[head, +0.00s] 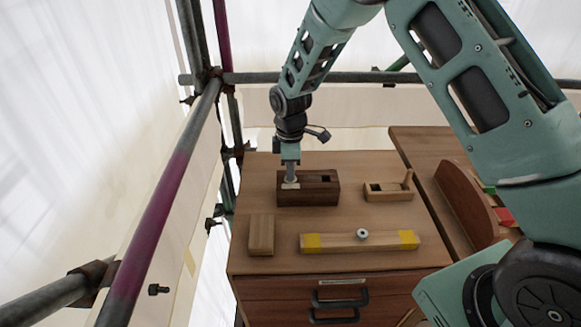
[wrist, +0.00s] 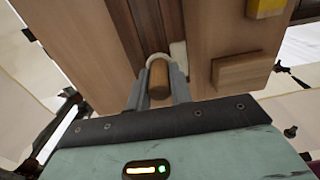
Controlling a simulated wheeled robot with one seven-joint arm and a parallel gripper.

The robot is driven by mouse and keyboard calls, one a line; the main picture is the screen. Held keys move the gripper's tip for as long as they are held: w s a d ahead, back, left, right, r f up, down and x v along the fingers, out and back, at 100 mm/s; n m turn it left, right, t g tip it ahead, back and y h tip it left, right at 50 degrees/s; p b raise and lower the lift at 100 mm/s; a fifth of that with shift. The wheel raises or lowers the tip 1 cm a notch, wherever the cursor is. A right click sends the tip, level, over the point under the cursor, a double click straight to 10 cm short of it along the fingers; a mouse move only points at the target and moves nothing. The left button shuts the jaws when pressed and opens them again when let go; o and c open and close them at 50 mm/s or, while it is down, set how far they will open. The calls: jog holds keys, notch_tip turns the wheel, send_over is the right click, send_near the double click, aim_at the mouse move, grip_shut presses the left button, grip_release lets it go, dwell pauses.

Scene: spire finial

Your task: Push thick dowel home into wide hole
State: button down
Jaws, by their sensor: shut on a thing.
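The thick dowel (wrist: 159,78) is a round light-brown wooden peg, seen in the wrist view between the two grey fingers. My gripper (head: 291,181) is shut on it, directly over the left part of the dark wooden block (head: 318,197). The fingertips also show in the wrist view (wrist: 160,68), close to the block (wrist: 133,25). The dowel's far end is hidden, so I cannot tell how deep it sits in the hole. A square dark opening (head: 325,178) shows in the block's top, right of my gripper.
A light wooden holder (head: 388,196) with a leaning peg (head: 408,179) stands to the right. A small wooden block (head: 261,235) and a yellow-ended bar (head: 340,245) bearing a metal ring (head: 362,234) lie in front. Scaffold poles (head: 165,200) stand left.

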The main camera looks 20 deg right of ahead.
jog(key=shift+s+d+f, duration=0.1)
jog(key=shift+s+f, duration=0.1)
jog(key=shift+f, duration=0.45)
jog(key=c, duration=1.5)
grip_release()
jog(key=shift+o, duration=1.1)
jog(key=shift+w, duration=0.1)
jog(key=shift+r, duration=0.1)
